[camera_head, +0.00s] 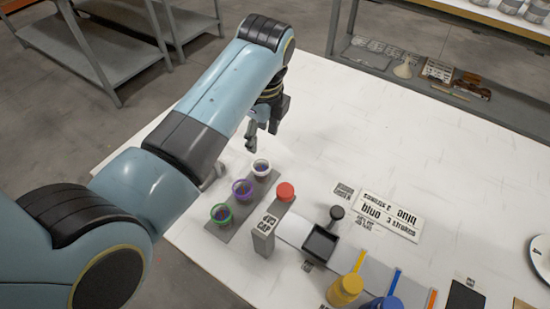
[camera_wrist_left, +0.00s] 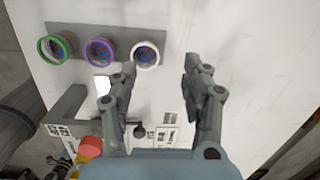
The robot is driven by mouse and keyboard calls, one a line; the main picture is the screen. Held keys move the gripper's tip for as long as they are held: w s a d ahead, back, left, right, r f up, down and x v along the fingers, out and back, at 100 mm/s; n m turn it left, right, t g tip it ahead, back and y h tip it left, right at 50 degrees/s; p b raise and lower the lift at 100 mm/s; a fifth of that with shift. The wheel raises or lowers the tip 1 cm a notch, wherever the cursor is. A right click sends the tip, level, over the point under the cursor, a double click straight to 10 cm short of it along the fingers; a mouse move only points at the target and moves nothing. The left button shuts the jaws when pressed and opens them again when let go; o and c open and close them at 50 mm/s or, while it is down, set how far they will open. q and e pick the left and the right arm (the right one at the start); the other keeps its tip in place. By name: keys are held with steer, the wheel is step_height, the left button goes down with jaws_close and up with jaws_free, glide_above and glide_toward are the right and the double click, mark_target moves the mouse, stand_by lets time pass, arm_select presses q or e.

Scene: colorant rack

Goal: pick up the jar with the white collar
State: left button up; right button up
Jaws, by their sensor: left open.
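The jar with the white collar (camera_head: 261,167) stands at the far end of a row of three jars on a grey strip. It also shows in the left wrist view (camera_wrist_left: 145,54), ahead of the fingers and a little left of the gap between them. The jar with the purple collar (camera_head: 242,188) is in the middle and the jar with the green collar (camera_head: 221,213) is at the near end. My left gripper (camera_head: 262,135) is open and empty, above the table beyond the white-collared jar. Its two fingers are spread apart in the wrist view (camera_wrist_left: 158,82). My right gripper is not in view.
A red-topped item (camera_head: 285,191) stands right of the jars, with a grey block (camera_head: 264,235) nearby. A black square tray (camera_head: 320,243), a printed card (camera_head: 388,216) and yellow (camera_head: 345,290) and blue containers lie further right. The table's far part is clear.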

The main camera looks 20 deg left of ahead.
mark_target(261, 168)
arm_select(q)
steer(key=shift+m+g, duration=0.3)
steer(key=shift+m, duration=0.1)
steer(key=f, duration=0.1)
steer(key=s+f, duration=0.1)
steer(key=f, duration=0.2)
steer(key=shift+s+d+f, duration=0.25)
steer(key=shift+f, duration=0.05)
step_height(261, 168, down, 6)
steer(key=shift+s+d+r, duration=0.1)
steer(key=shift+s+r, duration=0.05)
steer(key=c, duration=0.9)
steer(key=shift+r, duration=0.2)
